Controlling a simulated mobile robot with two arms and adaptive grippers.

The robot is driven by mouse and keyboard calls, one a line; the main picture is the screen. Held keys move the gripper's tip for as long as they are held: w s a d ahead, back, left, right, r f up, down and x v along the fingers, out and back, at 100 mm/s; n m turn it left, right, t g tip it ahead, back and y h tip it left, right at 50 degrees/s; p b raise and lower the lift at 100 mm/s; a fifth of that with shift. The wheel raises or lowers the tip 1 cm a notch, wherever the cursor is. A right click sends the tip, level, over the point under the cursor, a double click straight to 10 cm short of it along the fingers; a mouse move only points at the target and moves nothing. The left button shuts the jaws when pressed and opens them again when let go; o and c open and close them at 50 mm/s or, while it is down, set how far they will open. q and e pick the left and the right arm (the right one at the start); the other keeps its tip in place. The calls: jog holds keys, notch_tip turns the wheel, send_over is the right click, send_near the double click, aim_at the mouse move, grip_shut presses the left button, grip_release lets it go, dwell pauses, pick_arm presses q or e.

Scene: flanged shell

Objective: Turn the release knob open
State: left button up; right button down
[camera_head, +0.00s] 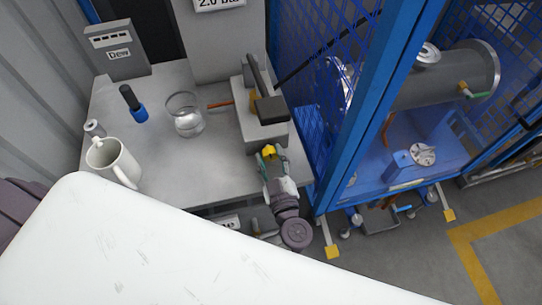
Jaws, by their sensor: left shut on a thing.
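The release knob (268,151) looks like a small yellow piece at the front of a grey block (259,131) on the bench. My left gripper (270,158) reaches up to it from the front edge of the bench and is shut on it. The fingers partly cover the knob, so its turn angle cannot be read. A dark lever-like part (267,105) lies on top of the block. My right gripper is not in view.
The grey bench (195,160) carries a white mug (112,162), a glass beaker (184,114) and a blue-and-black tool (134,105). A blue mesh cage (350,130) stands close on the right, with a grey flanged shell (440,78) inside.

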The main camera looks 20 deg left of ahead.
pick_arm(q)
jog(key=n, duration=0.3)
jog(key=shift+f+n, duration=0.1)
jog(key=shift+n, duration=0.2)
jog(key=shift+n+b, duration=0.4)
jog(key=shift+n, duration=0.3)
jog(key=o, duration=1.1)
jog(key=shift+o, duration=0.2)
